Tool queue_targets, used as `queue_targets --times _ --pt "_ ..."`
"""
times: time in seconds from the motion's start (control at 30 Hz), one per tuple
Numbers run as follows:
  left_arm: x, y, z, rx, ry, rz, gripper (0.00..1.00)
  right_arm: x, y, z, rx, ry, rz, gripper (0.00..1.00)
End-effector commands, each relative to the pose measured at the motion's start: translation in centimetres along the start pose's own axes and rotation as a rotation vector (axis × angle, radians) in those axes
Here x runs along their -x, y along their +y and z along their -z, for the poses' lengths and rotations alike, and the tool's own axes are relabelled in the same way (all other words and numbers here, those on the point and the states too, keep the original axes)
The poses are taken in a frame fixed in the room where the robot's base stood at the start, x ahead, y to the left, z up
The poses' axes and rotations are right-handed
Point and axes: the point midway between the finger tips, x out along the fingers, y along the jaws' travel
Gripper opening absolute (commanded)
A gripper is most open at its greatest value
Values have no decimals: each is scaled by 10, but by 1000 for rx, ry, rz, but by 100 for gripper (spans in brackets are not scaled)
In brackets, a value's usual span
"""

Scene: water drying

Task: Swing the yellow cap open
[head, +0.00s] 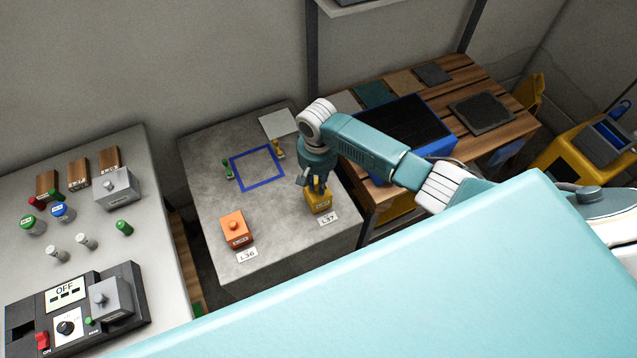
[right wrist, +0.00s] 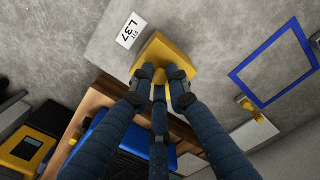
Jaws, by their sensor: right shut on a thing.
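A yellow block-like piece (head: 320,204) sits on the grey concrete-topped table (head: 290,235), beside the label L37 (head: 328,219). My right gripper (head: 317,186) comes down on it from above and is shut on its upper part. In the right wrist view the fingers (right wrist: 162,80) close around the middle of the yellow piece (right wrist: 182,52), and they hide part of it. I cannot tell whether this piece is the cap or has a hinge. A small yellow fitting (head: 278,149) stands at the right of a blue square outline (head: 257,167). My left gripper is out of view.
An orange block with a knob (head: 236,229) stands by label L36 (head: 247,255). A small green fitting (head: 228,169) is left of the blue outline. A wooden bench with a blue-edged black tray (head: 405,125) is at the right. A control panel (head: 75,310) lies at the left.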

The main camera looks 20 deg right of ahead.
Motion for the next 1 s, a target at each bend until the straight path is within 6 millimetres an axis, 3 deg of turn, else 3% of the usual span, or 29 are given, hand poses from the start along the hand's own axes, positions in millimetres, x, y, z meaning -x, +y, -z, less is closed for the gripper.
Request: queue_targets --times 0.43,1.0 --pt "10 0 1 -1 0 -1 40 17 -15 35 -4 23 11 0" --pt "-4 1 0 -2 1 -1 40 14 -26 64 0 14 5 0"
